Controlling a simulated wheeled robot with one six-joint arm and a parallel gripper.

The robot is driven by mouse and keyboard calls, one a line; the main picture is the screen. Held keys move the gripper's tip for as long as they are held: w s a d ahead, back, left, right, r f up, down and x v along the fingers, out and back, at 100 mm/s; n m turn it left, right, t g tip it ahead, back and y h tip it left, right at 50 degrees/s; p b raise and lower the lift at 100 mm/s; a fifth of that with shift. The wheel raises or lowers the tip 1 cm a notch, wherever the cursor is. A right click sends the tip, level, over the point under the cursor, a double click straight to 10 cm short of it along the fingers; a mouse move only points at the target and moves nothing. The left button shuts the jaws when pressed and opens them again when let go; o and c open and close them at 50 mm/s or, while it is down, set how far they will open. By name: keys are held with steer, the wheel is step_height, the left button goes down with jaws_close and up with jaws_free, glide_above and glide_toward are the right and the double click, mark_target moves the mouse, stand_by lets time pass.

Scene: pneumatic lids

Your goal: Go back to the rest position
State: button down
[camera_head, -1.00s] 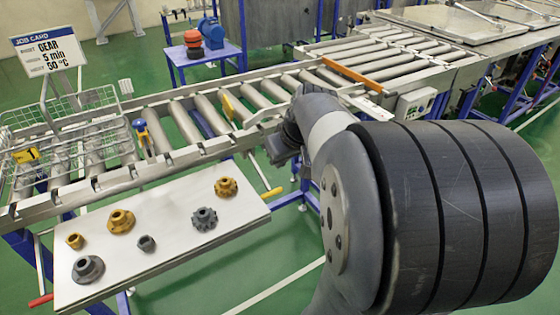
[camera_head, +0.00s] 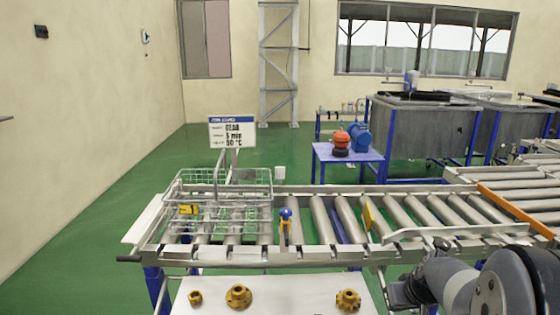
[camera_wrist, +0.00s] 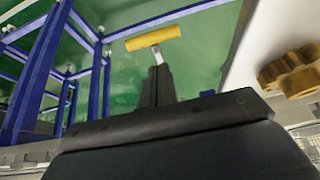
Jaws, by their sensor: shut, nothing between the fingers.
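My gripper (camera_head: 400,296) is at the lower right of the head view, partly cut off, just right of the white parts table (camera_head: 270,300). In the wrist view my gripper (camera_wrist: 158,75) has its dark fingers together with nothing between them. Beyond the fingertips is a yellow handle (camera_wrist: 153,38), apart from them as far as I can tell. A brass gear (camera_wrist: 292,72) lies on the white tabletop at the right of that view; the brass gear also shows in the head view (camera_head: 348,300).
The roller conveyor (camera_head: 420,240) runs across behind the parts table. A wire basket (camera_head: 222,190) stands on its left part, by a job card (camera_head: 232,131). A blue-topped tool (camera_head: 286,214) is on the conveyor. A blue table (camera_head: 345,152) and grey tanks (camera_head: 425,130) stand behind.

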steer(key=shift+s+f+b, duration=0.2)
steer(key=shift+f+b, duration=0.15)
steer(key=shift+f, duration=0.4)
steer(key=shift+s+f+b, duration=0.2)
steer(key=shift+f+b, duration=0.15)
steer(key=shift+f, duration=0.35)
steer(key=shift+a, duration=0.1)
